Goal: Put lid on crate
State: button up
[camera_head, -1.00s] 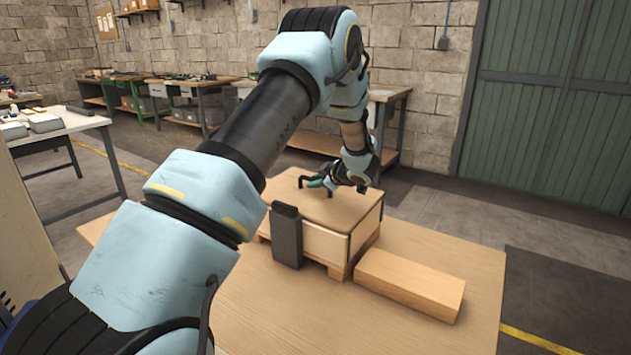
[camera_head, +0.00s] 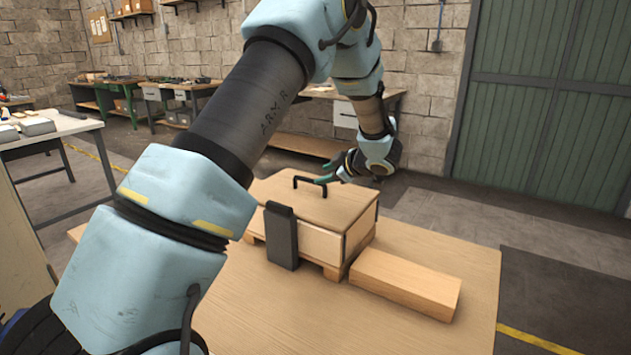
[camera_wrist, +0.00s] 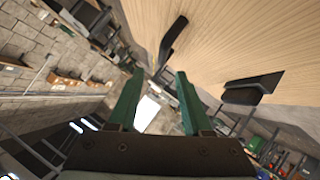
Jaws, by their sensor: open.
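The wooden lid (camera_head: 330,208) lies on top of the wooden crate (camera_head: 320,245), and it looks flat and lined up with the crate's sides. A black bar handle (camera_head: 296,181) stands on the lid. My gripper (camera_head: 326,178) is open and empty, above the far right part of the lid and apart from the handle. In the wrist view, its two green fingers (camera_wrist: 155,85) are spread with nothing between them. A pale wooden surface (camera_wrist: 235,40) with a dark handle-like piece shows beyond them. My arm hides part of the scene left of the crate.
A dark upright block (camera_head: 281,236) stands against the crate's near side. A wooden beam (camera_head: 405,283) lies on the table (camera_head: 400,335) right of the crate. The table's right side is clear. Workbenches (camera_head: 190,90) stand along the back wall.

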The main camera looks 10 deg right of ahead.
jog(key=a+r+m+h, duration=0.6)
jog(key=a, duration=0.2)
jog(key=s+a+f+m+g, duration=0.2)
jog(key=s+a+g, duration=0.1)
jog(key=s+a, duration=0.4)
jog(key=s+a+f+m+g, duration=0.2)
jog(key=s+a+g, duration=0.1)
jog(key=s+a, duration=0.4)
jog(key=s+a+f+m+g+y, duration=0.1)
jog(key=s+a+f+m+g, duration=0.1)
jog(key=s+a, duration=0.5)
jog(key=s+m+g, duration=0.1)
jog(key=s, duration=0.4)
jog(key=shift+a, duration=0.3)
jog(key=shift+w, duration=0.1)
